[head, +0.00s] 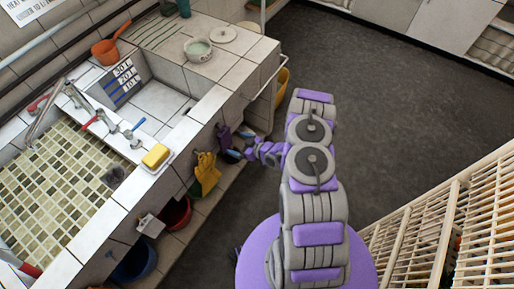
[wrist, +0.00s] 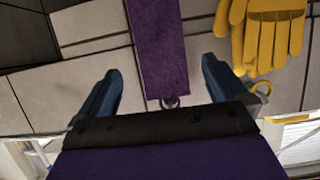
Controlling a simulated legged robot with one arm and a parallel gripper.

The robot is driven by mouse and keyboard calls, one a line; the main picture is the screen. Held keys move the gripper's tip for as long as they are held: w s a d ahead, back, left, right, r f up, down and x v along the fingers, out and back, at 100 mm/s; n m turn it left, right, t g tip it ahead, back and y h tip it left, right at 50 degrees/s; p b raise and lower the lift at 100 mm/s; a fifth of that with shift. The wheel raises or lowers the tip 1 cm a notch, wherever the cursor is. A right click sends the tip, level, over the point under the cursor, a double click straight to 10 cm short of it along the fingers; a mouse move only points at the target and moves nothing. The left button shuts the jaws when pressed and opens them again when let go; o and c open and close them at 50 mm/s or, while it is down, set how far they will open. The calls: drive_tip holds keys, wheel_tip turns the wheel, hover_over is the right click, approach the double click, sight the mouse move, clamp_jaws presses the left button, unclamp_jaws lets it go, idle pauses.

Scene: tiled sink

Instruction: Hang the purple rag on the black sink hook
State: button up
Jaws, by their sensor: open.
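The purple rag (head: 224,136) hangs against the tiled front of the sink in the head view, to the right of the yellow gloves. In the wrist view the rag (wrist: 158,45) is a flat strip between my two blue fingers, with a gap on each side. A small dark ring or hook (wrist: 170,102) sits at its lower picture end; I cannot tell how the two are joined. My gripper (wrist: 160,68) is open around the rag and not closed on it. It also shows small in the head view (head: 240,147), close to the sink front.
Yellow gloves (head: 206,174) hang beside the rag; they show close to my right-hand finger in the wrist view (wrist: 268,28). A red bucket (head: 177,214) and a blue bucket (head: 134,262) stand below the sink. A slatted rack (head: 440,225) is at the right. The dark floor is clear.

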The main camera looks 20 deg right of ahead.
drive_tip(key=p+v, duration=0.2)
drive_tip(key=v, duration=0.9)
drive_tip(key=shift+s+d, duration=0.2)
drive_tip(key=shift+s, duration=0.05)
drive_tip(key=w+d+r+g+h, duration=0.45)
drive_tip(key=d+r+h, duration=0.2)
drive_tip(key=r, duration=0.45)
drive_tip(key=s+r+m+g+h, duration=0.1)
drive_tip(key=s+r, duration=0.1)
drive_tip(key=r, duration=0.5)
drive_tip(key=s+r+m+g+h, duration=0.1)
drive_tip(key=s+r+g+h, duration=0.15)
drive_tip(key=r, duration=0.45)
drive_tip(key=s+a+r+m+g, duration=0.1)
drive_tip(key=s+a+r, duration=0.4)
drive_tip(key=s, duration=0.5)
drive_tip(key=s+a+r+m+g+y, duration=0.1)
drive_tip(key=s+a+r+m+g, duration=0.1)
drive_tip(key=s+a+r, duration=0.2)
drive_tip(key=s+a+r+m+g+y, duration=0.1)
drive_tip(key=s+a+r, duration=0.4)
drive_tip(key=s, duration=1.2)
wheel_tip(320, 180, up, 4)
drive_tip(key=shift+s+a+f+m+g, duration=0.15)
drive_tip(key=shift+a+m+g, duration=0.15)
drive_tip(key=shift+m, duration=0.3)
